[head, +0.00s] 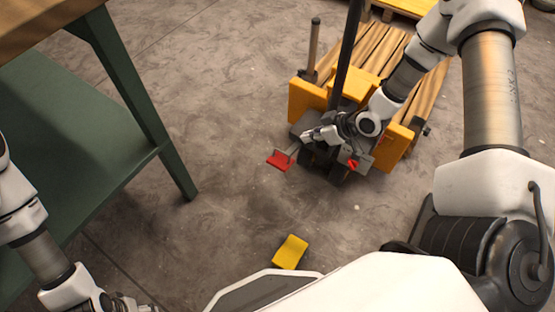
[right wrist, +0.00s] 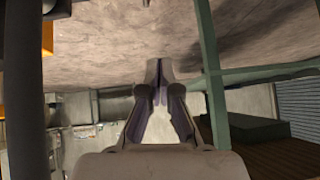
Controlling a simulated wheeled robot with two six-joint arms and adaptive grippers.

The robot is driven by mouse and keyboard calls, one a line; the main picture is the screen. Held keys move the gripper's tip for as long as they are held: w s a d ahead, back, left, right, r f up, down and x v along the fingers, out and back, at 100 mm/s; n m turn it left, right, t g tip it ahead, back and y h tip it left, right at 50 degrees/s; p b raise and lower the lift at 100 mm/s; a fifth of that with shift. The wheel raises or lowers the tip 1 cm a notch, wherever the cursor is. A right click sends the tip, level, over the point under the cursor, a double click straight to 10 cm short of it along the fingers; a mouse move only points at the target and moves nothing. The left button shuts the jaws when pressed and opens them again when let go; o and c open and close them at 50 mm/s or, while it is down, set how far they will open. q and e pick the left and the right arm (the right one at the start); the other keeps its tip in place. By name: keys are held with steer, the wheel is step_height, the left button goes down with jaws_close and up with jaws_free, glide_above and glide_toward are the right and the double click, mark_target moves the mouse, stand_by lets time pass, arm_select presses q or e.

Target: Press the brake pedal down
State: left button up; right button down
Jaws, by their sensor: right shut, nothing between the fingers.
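A red pedal (head: 280,160), which looks like the brake pedal, sticks out at the front left of a yellow pallet jack (head: 308,101). A smaller red part (head: 352,163) shows on the right of its dark base. My right gripper (head: 309,136) is shut and empty, just above and to the right of the red pedal, apart from it as far as I can tell. In the right wrist view its fingertips (right wrist: 160,72) meet; the pedal does not show there. My left gripper (head: 128,303) is partly cut off at the bottom edge, its jaws unclear.
The jack's dark upright handle (head: 346,52) stands close behind my right gripper. Wooden planks (head: 372,48) lie behind it. A green-legged table (head: 130,85) stands at the left. A yellow block (head: 290,251) lies on the floor. Floor left of the pedal is clear.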

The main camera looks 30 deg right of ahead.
arm_select(q)
step_height(320, 180, down, 5)
steer(key=shift+r+b, duration=0.1)
steer(key=shift+b, duration=1.1)
arm_select(e)
steer(key=f, duration=0.1)
steer(key=w+d+f, duration=0.1)
steer(key=shift+w+d+f+m+t, duration=0.1)
steer(key=shift+d+f+m+t, duration=0.05)
steer(key=shift+f+m+t, duration=0.2)
arm_select(q)
steer(key=shift+r, duration=0.1)
arm_select(e)
steer(key=b+x, duration=0.3)
steer(key=x, duration=0.2)
steer(key=b+x, duration=0.3)
steer(key=x, duration=0.2)
steer(key=shift+f, duration=0.35)
step_height(320, 180, down, 3)
steer(key=shift+r+b, duration=0.2)
steer(key=shift+b, duration=0.65)
steer(key=shift+f, duration=0.45)
arm_select(q)
step_height(320, 180, down, 8)
